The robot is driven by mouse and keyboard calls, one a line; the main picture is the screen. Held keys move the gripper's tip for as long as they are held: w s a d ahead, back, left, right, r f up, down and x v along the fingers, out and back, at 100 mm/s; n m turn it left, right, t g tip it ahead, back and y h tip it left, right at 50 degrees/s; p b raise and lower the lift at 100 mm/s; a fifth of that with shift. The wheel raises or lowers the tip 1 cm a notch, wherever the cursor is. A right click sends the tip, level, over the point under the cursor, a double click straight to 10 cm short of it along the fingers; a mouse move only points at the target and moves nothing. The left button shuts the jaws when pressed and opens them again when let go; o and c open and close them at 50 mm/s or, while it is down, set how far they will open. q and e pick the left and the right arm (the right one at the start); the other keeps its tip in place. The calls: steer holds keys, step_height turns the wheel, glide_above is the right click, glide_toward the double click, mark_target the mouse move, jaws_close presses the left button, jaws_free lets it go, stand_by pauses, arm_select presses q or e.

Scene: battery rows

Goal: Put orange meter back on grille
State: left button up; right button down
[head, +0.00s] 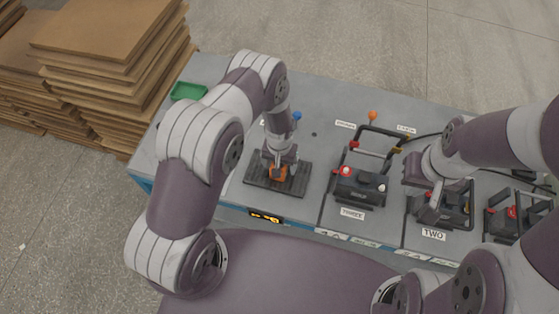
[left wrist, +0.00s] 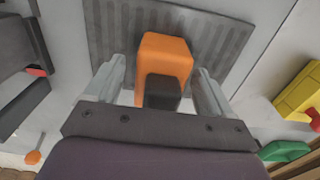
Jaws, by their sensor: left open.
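The orange meter (head: 278,173) is a small orange block with a dark face, on or just above the dark ribbed grille (head: 261,184). In the left wrist view the meter (left wrist: 165,58) stands between the two fingers of my left gripper (left wrist: 165,88), with the grille (left wrist: 110,30) behind it. My left gripper (head: 279,164) is open around the meter, with a gap visible at the right finger. My right gripper (head: 429,206) is over the battery unit marked TWO; whether its fingers are open is unclear.
Battery units stand in a row to the right, including the one marked THREE (head: 360,187). A green tray (head: 188,91) lies at the table's back left. A yellow object (left wrist: 299,92) shows in the left wrist view. Stacked boards (head: 105,50) stand beyond the table's left edge.

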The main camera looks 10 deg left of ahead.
arm_select(q)
steer(key=shift+r+b, duration=0.3)
steer(key=shift+r, duration=0.1)
step_height(320, 180, up, 11)
steer(key=b, duration=0.2)
steer(key=shift+f+b, duration=0.15)
steer(key=shift+b, duration=0.2)
step_height(320, 180, up, 6)
glide_above(273, 167)
steer(key=s+a+r+t, duration=0.1)
steer(key=s+a+r, duration=0.2)
steer(key=s+r, duration=0.4)
steer(key=s+b, duration=0.1)
steer(key=s, duration=0.1)
steer(key=s+a+b, duration=0.1)
steer(key=s+b, duration=0.1)
steer(key=s, duration=0.1)
steer(key=shift+s+a+f, duration=0.1)
steer(key=shift+s, duration=0.15)
steer(key=shift+w, duration=0.1)
